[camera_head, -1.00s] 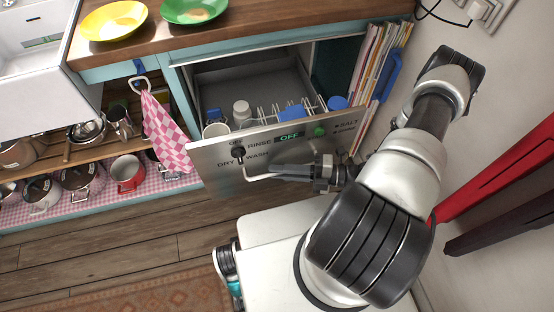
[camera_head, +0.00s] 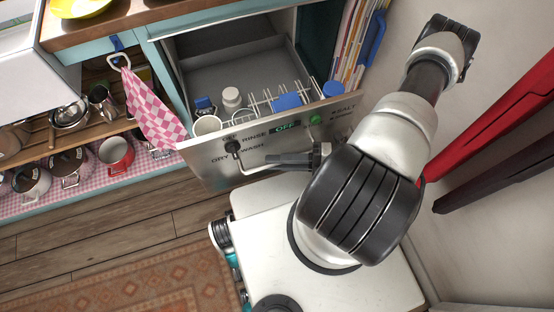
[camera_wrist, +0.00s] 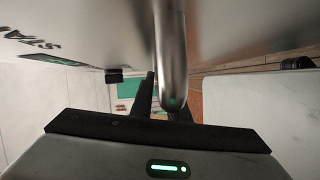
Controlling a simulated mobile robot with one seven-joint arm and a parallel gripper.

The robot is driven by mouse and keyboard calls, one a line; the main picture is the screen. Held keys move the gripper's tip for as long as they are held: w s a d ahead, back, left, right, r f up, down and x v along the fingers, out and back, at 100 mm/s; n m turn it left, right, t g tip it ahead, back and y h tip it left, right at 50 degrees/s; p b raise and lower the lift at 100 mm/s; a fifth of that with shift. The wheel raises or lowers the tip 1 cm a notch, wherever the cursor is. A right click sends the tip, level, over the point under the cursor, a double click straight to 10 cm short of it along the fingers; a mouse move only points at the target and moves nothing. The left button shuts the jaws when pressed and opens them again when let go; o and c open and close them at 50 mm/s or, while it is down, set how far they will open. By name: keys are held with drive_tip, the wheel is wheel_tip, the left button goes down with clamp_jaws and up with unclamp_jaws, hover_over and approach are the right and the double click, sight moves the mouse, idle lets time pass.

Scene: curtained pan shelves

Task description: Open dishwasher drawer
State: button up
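The dishwasher drawer (camera_head: 205,162) is pulled well out from under the counter. Its steel front carries DRY, WASH and RINSE marks, a knob and a green OFF display. The bent metal handle (camera_head: 236,165) stands out from this front. My gripper (camera_head: 275,159) is at the handle, its dark fingers lying along it in the head view. In the wrist view the handle bar (camera_wrist: 172,55) runs down between and in front of the fingers (camera_wrist: 160,100), which sit close against it. The finger contact is partly hidden by the bar.
Inside the drawer are a white rack (camera_head: 265,102), a mug (camera_head: 207,124) and bottles. A checked pink towel (camera_head: 150,115) hangs left of the drawer, beside pan shelves. A red bar (camera_head: 490,125) leans by the right wall. Wooden floor (camera_head: 150,225) is clear left of my base.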

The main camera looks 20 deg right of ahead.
drive_tip(key=shift+o, duration=1.3)
drive_tip(key=v, duration=1.2)
drive_tip(key=shift+s, duration=0.1)
